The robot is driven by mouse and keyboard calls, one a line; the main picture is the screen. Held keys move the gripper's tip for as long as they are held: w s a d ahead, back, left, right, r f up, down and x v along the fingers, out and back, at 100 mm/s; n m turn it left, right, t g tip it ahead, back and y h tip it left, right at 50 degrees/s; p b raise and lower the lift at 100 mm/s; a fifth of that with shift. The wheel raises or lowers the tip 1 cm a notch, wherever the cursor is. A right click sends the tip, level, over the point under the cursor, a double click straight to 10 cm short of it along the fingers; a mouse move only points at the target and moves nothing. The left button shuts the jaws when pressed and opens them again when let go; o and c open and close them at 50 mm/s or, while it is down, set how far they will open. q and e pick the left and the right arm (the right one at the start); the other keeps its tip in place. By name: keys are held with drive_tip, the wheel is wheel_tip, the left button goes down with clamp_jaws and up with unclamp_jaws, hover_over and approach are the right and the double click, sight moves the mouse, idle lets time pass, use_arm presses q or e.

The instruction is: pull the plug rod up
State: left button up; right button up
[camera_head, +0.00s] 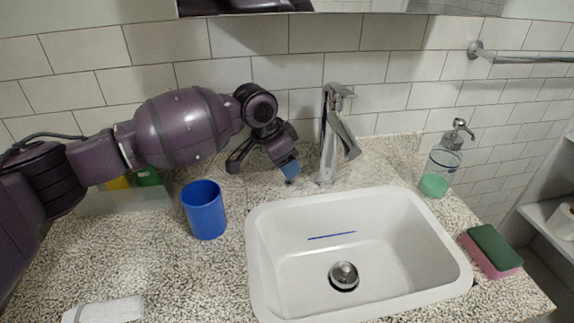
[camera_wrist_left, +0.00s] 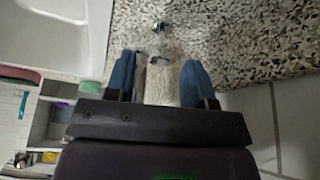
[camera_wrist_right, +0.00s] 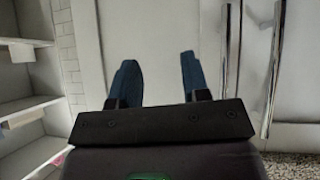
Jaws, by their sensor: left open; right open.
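The chrome faucet (camera_head: 333,130) stands behind the white sink (camera_head: 258,250). The metal plug (camera_head: 344,275) sits in the sink's drain. I cannot make out the plug rod in the head view. In the left wrist view a small dark metal piece (camera_wrist_left: 158,60) shows beyond and between the fingertips; it may be the rod or part of the faucet. My left gripper (camera_head: 263,168) is open, just left of the faucet and above the counter, with its fingers pointing down; it also shows in the left wrist view (camera_wrist_left: 158,80). My right gripper (camera_wrist_right: 160,77) is open and empty, away from the sink.
A blue cup (camera_head: 204,212) stands left of the sink. A thin blue item (camera_head: 332,236) lies in the sink. A soap dispenser (camera_head: 441,165) and a sponge (camera_head: 491,250) are at the right. A white towel (camera_head: 104,311) lies front left. The tiled wall is close behind the faucet.

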use_arm(q)
drive_tip(key=shift+w+d+f, duration=0.1)
drive_tip(key=shift+d+f, duration=0.05)
drive_tip(key=shift+f, duration=0.25)
drive_tip(key=c, duration=0.9)
clamp_jaws()
drive_tip(key=shift+r, duration=0.1)
